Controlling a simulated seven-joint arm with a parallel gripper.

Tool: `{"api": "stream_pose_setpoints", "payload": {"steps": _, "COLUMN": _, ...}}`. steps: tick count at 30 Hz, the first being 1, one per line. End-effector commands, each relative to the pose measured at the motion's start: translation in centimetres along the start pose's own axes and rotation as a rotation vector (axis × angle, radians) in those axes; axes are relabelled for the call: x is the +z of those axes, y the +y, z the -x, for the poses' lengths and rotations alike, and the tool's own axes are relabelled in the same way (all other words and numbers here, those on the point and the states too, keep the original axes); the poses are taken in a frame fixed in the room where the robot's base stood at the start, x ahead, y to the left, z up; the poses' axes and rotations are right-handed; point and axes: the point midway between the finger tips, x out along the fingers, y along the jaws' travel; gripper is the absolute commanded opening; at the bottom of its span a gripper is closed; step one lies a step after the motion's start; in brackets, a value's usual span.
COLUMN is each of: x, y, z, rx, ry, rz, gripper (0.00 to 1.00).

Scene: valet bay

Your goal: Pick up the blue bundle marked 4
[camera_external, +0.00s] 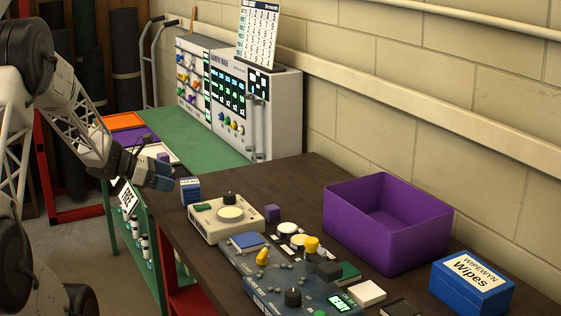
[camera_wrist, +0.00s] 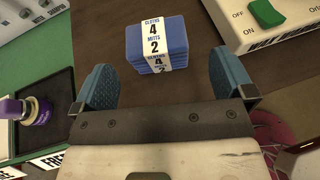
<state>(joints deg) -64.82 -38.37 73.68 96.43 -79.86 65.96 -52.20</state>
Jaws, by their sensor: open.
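The blue bundle (camera_wrist: 174,58) shows at the top middle of the wrist view. It is a stack of folded blue cloths with a white paper band reading "Cloths 4, Mitts 2". In the external view the blue bundle (camera_external: 190,193) sits on the dark brown table near its left end. My gripper (camera_external: 158,172) is open and empty, just left of the bundle in that view.
A cream device (camera_external: 205,225) with a green switch stands close to the bundle's right. A small purple cube (camera_external: 272,213), a purple bin (camera_external: 395,250) and a blue wipes box (camera_external: 470,285) are farther right. A green bench (camera_external: 205,140) adjoins behind. A purple-capped bottle (camera_wrist: 40,112) stands at left.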

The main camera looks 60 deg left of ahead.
Motion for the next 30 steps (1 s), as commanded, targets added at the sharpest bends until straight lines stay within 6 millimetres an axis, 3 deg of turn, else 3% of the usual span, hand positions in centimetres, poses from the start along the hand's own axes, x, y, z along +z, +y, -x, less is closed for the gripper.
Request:
{"api": "stream_pose_setpoints", "payload": {"steps": 14, "x": -0.3, "y": 0.5, "z": 0.2, "rx": 0.014, "ry": -0.01, "rz": 0.019, "gripper": 1.0}}
{"api": "stream_pose_setpoints", "payload": {"steps": 30, "x": -0.3, "y": 0.5, "z": -2.3, "rx": 0.012, "ry": -0.009, "rz": 0.018, "gripper": 1.0}}
